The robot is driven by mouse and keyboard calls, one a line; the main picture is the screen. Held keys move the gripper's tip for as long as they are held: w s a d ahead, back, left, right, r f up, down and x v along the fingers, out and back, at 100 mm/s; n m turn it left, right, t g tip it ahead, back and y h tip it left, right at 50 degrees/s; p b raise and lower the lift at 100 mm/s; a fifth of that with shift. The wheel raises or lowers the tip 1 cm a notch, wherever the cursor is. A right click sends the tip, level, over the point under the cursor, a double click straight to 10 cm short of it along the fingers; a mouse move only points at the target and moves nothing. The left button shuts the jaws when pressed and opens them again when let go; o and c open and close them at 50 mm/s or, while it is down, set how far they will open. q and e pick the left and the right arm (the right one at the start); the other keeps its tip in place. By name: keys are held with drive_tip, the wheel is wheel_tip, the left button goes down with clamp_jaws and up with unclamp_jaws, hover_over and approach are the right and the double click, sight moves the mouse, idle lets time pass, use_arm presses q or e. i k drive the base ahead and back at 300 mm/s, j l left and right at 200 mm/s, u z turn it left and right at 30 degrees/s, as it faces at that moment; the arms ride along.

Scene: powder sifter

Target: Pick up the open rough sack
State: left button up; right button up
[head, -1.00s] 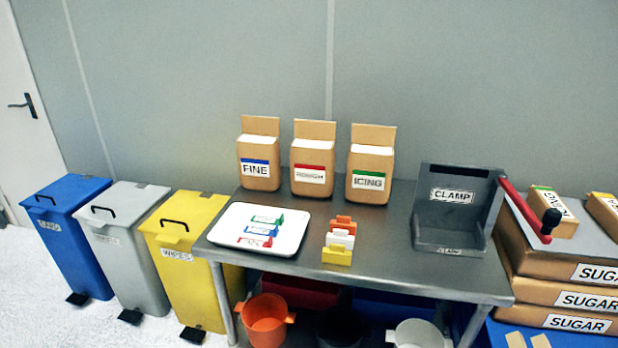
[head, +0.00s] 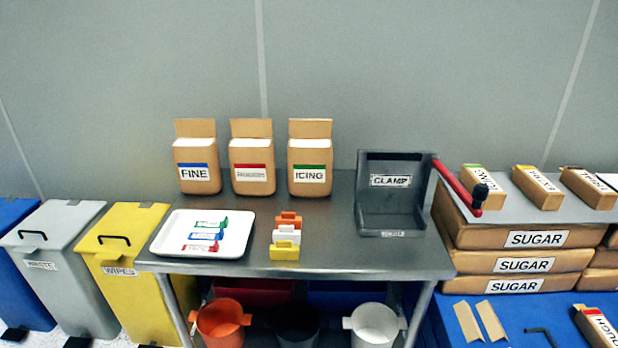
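A brown sack (head: 598,325) with a red band and a label ending in "OUGH" lies on the blue surface at the bottom right of the head view. Its lower right part is cut off by the picture edge, and I cannot tell whether it is open. Three upright sacks with raised brown flaps stand at the back of the steel table: fine (head: 197,165), a red-banded one (head: 252,165) and icing (head: 310,165). Neither of my grippers is in view.
The steel table (head: 330,235) holds a white tray (head: 160,240), small coloured blocks and a grey clamp (head: 392,205) with a red lever. Right of it are stacked sugar sacks (head: 525,262) on a blue base (head: 455,345). Bins (head: 120,255) stand left.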

sight(252, 161)
drive_tip(key=i+j+z, duration=0.2)
drive_tip(key=j+z, duration=0.15)
drive_tip(key=j, duration=0.2)
drive_tip(key=i+j+z, duration=0.1)
drive_tip(key=j+z, duration=0.25)
drive_tip(key=j, duration=0.25)
drive_tip(key=j+z, duration=0.35)
drive_tip(key=j, duration=0.25)
